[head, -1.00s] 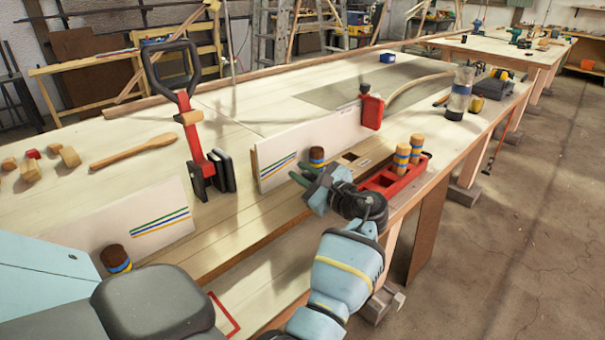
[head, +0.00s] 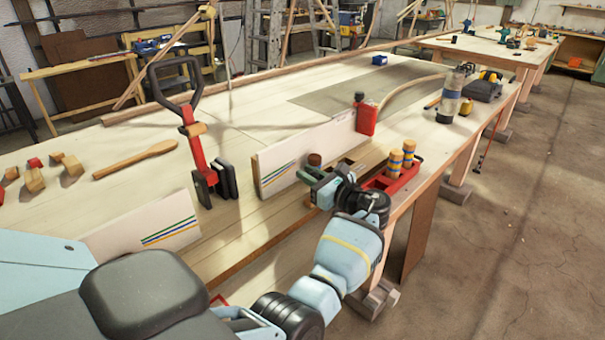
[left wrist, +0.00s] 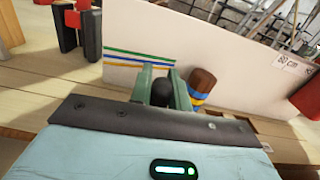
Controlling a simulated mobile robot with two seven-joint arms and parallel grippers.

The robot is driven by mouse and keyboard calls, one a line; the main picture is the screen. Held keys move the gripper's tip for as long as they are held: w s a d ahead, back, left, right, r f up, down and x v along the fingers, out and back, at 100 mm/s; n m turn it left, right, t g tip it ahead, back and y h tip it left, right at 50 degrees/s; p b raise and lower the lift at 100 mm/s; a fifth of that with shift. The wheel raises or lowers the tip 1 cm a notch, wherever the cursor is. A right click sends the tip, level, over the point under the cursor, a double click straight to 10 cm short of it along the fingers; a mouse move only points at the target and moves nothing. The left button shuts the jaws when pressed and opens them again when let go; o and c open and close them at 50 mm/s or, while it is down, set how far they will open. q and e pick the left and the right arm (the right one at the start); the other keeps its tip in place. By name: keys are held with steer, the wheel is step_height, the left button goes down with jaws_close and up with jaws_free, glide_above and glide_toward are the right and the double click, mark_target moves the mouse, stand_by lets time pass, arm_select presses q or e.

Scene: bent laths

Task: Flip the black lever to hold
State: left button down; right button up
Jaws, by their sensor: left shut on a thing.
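My left gripper (head: 314,180) is at the near face of the white board (head: 290,160) with green, yellow and blue stripes. In the left wrist view its two green fingers (left wrist: 160,75) are closed on a dark rounded thing, which I take for the tip of the black lever (left wrist: 161,93). The rest of the lever is hidden, so I cannot tell its position. A brown knob with blue and yellow bands (left wrist: 201,86) stands just right of the fingers; its brown top (head: 314,159) also shows in the head view. My right gripper is not in view.
A red rack (head: 393,178) with banded pegs (head: 409,153) stands right of the gripper. A red tool with a black handle (head: 193,140) stands left of the board. The bench behind the board is mostly clear.

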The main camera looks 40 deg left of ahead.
arm_select(q)
steer(key=shift+w+m, duration=0.75)
steer(key=shift+m, duration=0.45)
steer(key=shift+f, duration=0.1)
steer(key=c, duration=1.3)
jaws_free()
steer(key=shift+d, duration=0.1)
steer(key=shift+s+d, duration=0.15)
steer(key=shift+d, duration=1.75)
steer(key=shift+s+d, duration=0.1)
steer(key=shift+d, duration=1.8)
